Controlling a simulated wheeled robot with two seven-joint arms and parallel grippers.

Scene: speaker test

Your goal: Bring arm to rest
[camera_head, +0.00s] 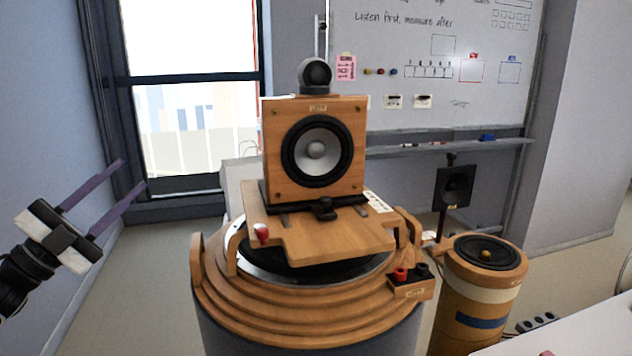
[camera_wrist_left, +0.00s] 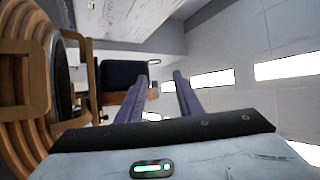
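My left gripper (camera_head: 133,173) is at the left side of the head view, in front of the grey wall and window. Its two purple fingers are parallel and apart, with nothing between them. The fingers also show in the left wrist view (camera_wrist_left: 160,77), spread with a clear gap. The gripper is apart from the wooden turntable stand (camera_head: 215,290) to its right in the head view. My right gripper is not in view.
A wooden speaker (camera_head: 284,178) stands on a board on the ringed stand. A smaller wooden drum (camera_head: 475,300) with a black driver stands at right. A whiteboard (camera_head: 400,60) is behind. A white table edge (camera_head: 575,335) is at lower right.

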